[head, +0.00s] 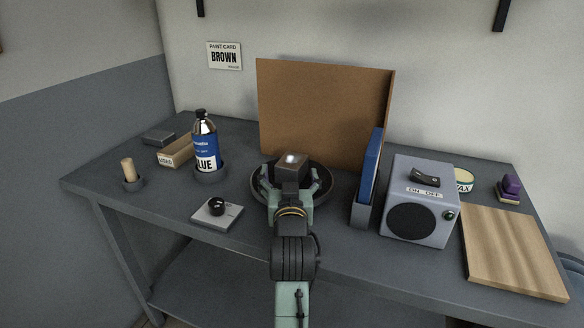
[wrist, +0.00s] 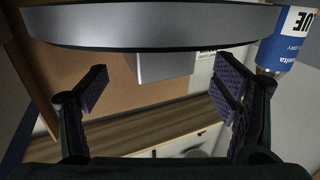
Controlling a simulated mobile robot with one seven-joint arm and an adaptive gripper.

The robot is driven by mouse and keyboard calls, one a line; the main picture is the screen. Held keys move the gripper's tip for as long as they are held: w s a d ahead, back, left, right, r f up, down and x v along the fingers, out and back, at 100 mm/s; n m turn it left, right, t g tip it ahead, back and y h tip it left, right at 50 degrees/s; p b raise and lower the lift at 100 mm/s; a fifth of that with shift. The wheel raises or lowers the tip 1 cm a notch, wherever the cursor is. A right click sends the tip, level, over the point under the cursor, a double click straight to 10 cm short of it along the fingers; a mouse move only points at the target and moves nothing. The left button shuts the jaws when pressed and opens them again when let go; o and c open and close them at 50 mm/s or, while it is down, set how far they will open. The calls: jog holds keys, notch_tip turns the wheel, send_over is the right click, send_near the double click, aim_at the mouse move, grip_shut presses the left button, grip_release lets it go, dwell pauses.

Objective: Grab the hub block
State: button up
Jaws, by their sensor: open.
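The hub block (head: 291,163) is a small dark block with a bright glint on top, at the middle of a dark round turntable (head: 257,188). In the wrist view the block (wrist: 165,67) is plain grey and adjoins the wide disc (wrist: 150,27) across the top. My gripper (head: 291,175) is open, with its fingers spread to either side of the block in the head view. In the wrist view my gripper (wrist: 165,88) shows purple pads well apart, with the block ahead in the gap. Contact with the pads is not visible.
A brown board (head: 325,105) stands behind the turntable. A blue panel in a holder (head: 366,190) and a grey speaker box (head: 420,200) stand close on the right. A blue-labelled bottle (head: 206,145) and a small scale (head: 217,213) are on the left.

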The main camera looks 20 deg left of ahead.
aim_at(289, 171)
jog(key=x, duration=0.3)
jog(key=shift+w+a+r+p, duration=0.15)
jog(key=shift+w+p, duration=0.1)
jog(key=shift+p, duration=0.15)
jog(key=shift+r, duration=0.1)
jog(key=c, duration=1.7)
